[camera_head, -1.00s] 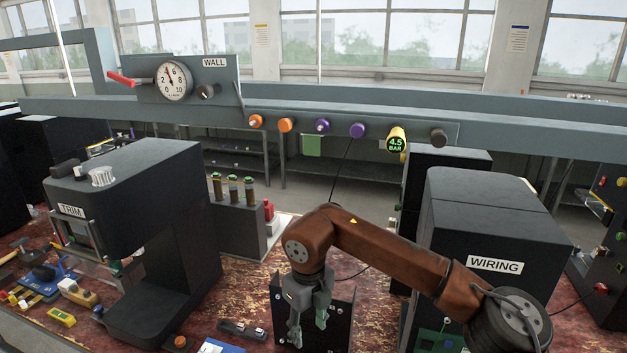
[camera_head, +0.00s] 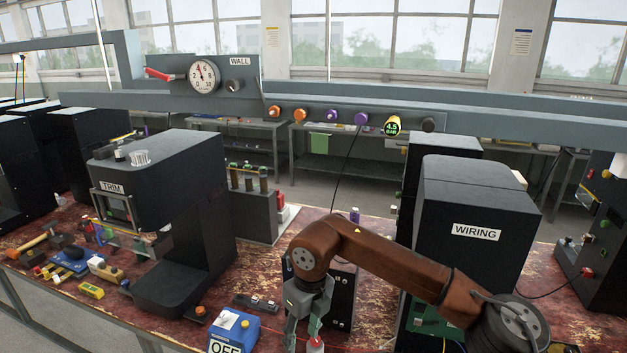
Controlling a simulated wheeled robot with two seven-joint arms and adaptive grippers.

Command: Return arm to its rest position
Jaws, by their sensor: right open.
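My right arm, brown with dark joints, comes in from the lower right and bends down at its elbow. My right gripper (camera_head: 304,328) hangs at its end near the bottom edge, fingers pointing down and spread apart. I see nothing held between them. A small red and white thing (camera_head: 316,345) shows by the right fingertip; whether they touch I cannot tell. My left arm and gripper are not in view.
The black TRIM machine (camera_head: 160,165) stands left, the black WIRING cabinet (camera_head: 470,200) right behind my forearm. A blue OFF box (camera_head: 235,330) sits left of the gripper. A dark upright panel (camera_head: 343,295) stands just behind it. The WALL rail (camera_head: 350,108) crosses at the back.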

